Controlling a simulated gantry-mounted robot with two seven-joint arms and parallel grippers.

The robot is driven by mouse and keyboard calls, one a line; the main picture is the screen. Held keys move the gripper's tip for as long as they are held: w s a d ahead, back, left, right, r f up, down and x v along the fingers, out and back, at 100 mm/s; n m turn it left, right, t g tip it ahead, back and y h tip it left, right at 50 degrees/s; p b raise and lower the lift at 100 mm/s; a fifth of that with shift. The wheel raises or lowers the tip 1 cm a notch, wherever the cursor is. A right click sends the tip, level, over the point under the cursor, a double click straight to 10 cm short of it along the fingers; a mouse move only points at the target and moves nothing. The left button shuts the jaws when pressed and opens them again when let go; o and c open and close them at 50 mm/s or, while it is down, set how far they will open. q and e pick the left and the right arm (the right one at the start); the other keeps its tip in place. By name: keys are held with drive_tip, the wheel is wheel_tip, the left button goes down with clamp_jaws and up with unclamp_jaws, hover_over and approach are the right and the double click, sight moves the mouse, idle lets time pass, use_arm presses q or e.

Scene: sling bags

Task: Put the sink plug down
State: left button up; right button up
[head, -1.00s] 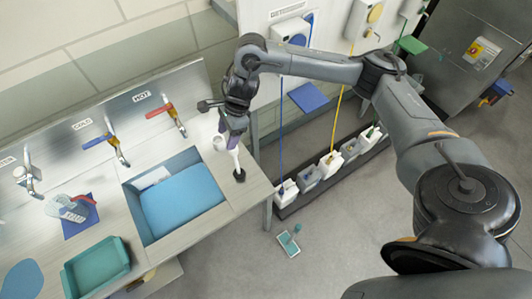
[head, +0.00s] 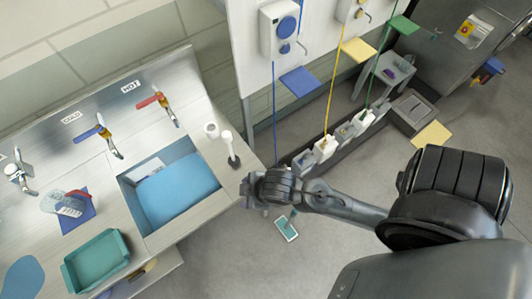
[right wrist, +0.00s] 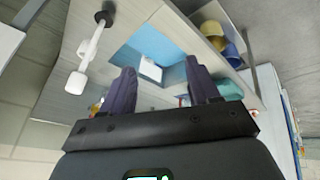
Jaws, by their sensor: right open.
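The sink plug (head: 228,145), a white stem with a black foot, stands upright on the steel counter to the right of the basin (head: 175,195). It also shows in the right wrist view (right wrist: 92,42), off to the upper left. My right gripper (head: 250,190) is at the counter's right edge, apart from the plug. In the right wrist view its two dark fingers (right wrist: 161,85) are spread with nothing held between them. My left gripper is not in view. The basin holds blue water and a white item (head: 150,168).
A small white round thing (head: 211,130) is just behind the plug. Taps with blue (head: 90,133) and red (head: 148,102) handles stand behind the basin. A teal tray (head: 97,263) is at front left. White containers (head: 326,148) stand on the floor rack at right.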

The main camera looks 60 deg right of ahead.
drive_tip(key=s+d+f+m+g, duration=0.1)
drive_tip(key=s+d+m+g, duration=0.1)
drive_tip(key=s+d+m, duration=0.1)
drive_tip(key=shift+s+f+m, duration=0.15)
drive_tip(key=shift+s+m, duration=0.55)
drive_tip(key=shift+s, duration=0.55)
